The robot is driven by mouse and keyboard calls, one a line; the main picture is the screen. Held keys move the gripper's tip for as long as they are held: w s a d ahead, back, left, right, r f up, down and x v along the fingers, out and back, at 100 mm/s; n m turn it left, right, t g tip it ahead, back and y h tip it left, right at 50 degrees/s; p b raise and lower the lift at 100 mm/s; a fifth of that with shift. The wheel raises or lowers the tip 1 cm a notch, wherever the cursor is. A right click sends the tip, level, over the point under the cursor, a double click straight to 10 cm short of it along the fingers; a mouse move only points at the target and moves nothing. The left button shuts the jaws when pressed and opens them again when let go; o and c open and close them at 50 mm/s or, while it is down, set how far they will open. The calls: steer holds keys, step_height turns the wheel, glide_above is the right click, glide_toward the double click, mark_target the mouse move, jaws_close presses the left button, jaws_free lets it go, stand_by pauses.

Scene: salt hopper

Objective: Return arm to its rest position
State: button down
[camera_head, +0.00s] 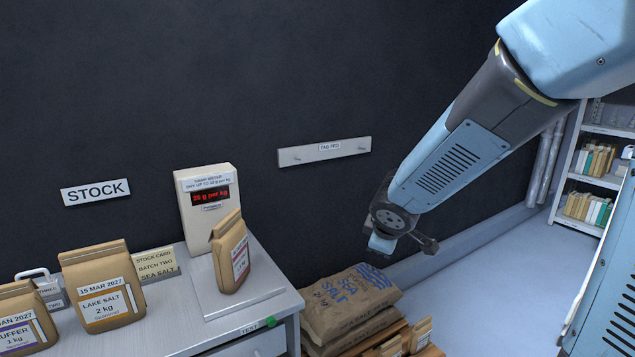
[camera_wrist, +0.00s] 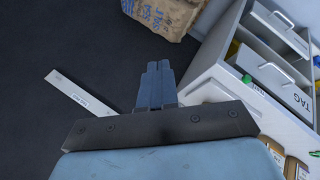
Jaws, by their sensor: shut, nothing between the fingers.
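My arm (camera_head: 455,150) reaches down from the upper right in the head view, in front of the dark wall. Its end hangs above and right of the sea salt sacks (camera_head: 350,300). In the wrist view my gripper (camera_wrist: 158,66) is shut, its two fingers together with nothing between them. In the head view the fingers are hard to make out. The wrist view also shows a sea salt sack (camera_wrist: 155,14) at the top, apart from the fingers.
A bench (camera_head: 150,313) with paper bags and a damp meter (camera_head: 209,215) stands at the left. A tag rail (camera_head: 324,151) is on the wall. Shelves (camera_head: 597,165) stand at the far right. Open drawers (camera_wrist: 272,62) show in the wrist view.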

steer(key=s+d+r+m+h, duration=0.2)
steer(key=s+d+r+m, duration=0.5)
steer(key=s+d+r, duration=0.1)
steer(key=s+r+m+y, duration=0.1)
steer(key=s+r+m, duration=0.1)
steer(key=s, duration=0.4)
steer(key=s+d+r+m+g+y, duration=0.1)
steer(key=s+r+m, duration=0.2)
steer(key=s, duration=0.3)
steer(key=shift+s+d+m+g, duration=0.15)
steer(key=shift+s+m+g, duration=0.15)
steer(key=shift+m, duration=0.2)
stand_by(0.3)
